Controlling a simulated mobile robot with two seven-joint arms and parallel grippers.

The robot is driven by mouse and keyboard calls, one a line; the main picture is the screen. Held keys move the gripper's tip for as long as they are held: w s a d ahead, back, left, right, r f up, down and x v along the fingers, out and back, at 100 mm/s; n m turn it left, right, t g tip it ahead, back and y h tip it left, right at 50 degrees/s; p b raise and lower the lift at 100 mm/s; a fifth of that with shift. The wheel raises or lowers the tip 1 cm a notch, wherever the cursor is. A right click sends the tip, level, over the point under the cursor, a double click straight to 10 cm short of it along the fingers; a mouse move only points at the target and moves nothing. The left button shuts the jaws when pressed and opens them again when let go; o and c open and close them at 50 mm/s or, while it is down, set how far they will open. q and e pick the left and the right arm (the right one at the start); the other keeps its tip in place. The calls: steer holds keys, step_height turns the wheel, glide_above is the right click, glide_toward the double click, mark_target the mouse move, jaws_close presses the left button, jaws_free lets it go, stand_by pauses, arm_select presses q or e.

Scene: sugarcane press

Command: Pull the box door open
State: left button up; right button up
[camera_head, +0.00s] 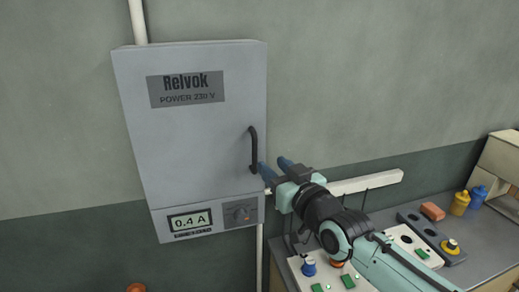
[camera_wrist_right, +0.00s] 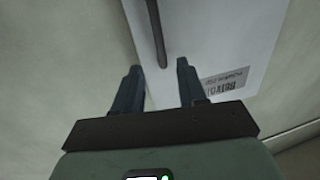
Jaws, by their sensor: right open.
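The grey box (camera_head: 190,120) hangs on the wall, its door shut, with a Relvok label near the top. The dark vertical handle (camera_head: 253,150) is on the door's right side. My right gripper (camera_head: 274,166) is open by the lower end of the handle, with nothing held. In the right wrist view the handle (camera_wrist_right: 157,35) comes down between the lines of the two open fingers (camera_wrist_right: 158,68), its lower end near their tips. I cannot tell whether a finger touches it. My left gripper is not in view.
A bench (camera_head: 440,210) with control panels, yellow and blue bottles (camera_head: 460,203) and an orange block (camera_head: 432,211) stands at right. The wall left of the box is clear.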

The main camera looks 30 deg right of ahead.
mark_target(256, 151)
steer(key=w+p, duration=0.2)
steer(key=w, duration=0.5)
steer(key=shift+w+d, duration=0.15)
steer(key=shift+w, duration=0.2)
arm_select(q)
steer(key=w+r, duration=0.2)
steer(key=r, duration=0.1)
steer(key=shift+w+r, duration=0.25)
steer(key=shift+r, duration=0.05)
arm_select(e)
steer(key=shift+s, duration=0.1)
jaws_close()
